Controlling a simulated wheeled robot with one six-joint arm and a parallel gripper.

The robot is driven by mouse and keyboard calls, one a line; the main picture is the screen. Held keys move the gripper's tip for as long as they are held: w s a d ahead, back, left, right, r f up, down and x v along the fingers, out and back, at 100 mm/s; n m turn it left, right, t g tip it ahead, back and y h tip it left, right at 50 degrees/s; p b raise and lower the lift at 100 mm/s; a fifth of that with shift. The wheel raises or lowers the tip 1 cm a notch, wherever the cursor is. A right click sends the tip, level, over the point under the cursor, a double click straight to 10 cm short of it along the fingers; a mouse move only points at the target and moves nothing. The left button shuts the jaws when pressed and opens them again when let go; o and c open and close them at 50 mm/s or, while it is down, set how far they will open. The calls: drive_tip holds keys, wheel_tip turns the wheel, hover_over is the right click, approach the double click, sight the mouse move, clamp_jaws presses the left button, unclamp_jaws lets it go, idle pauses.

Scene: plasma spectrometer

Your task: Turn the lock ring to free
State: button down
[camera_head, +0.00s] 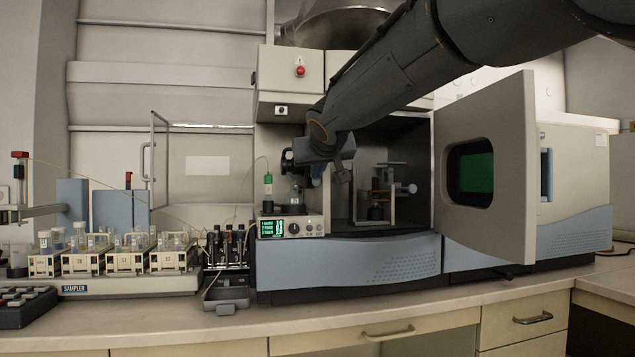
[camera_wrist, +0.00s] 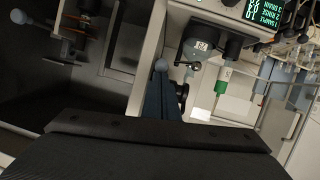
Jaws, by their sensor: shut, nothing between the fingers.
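In the head view my gripper (camera_head: 318,177) is at the left side of the open instrument chamber, beside a small glass-like vessel (camera_head: 295,195) and a dark round fitting (camera_head: 287,160). In the wrist view my gripper (camera_wrist: 161,68) shows as narrow blue fingers close together, with nothing held. Just right of the fingers are a black lever with a round end (camera_wrist: 190,66) and a dark ring-like part (camera_wrist: 182,90), partly hidden by the fingers. A pale labelled fitting (camera_wrist: 200,45) is above them. I cannot tell for certain which part is the lock ring, nor whether the fingers touch anything.
The chamber door (camera_head: 500,235) stands open at the right. Inside the chamber is a torch-like stand (camera_head: 380,190). A sampler (camera_head: 130,284) with several vial racks stands at the left.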

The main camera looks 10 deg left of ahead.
drive_tip(key=shift+w+f+t+y+b, duration=0.1)
drive_tip(key=shift+f+t+y+b, duration=0.6)
drive_tip(key=shift+b, duration=5.95)
drive_tip(key=shift+f+h, duration=0.3)
drive_tip(key=shift+f, duration=0.15)
drive_tip(key=r+p+v, duration=0.1)
drive_tip(key=r+v, duration=0.2)
drive_tip(key=v, duration=1)
drive_tip(key=shift+w+a+p, duration=0.25)
drive_tip(key=shift+a+p, duration=0.15)
drive_tip(key=shift+f, duration=0.1)
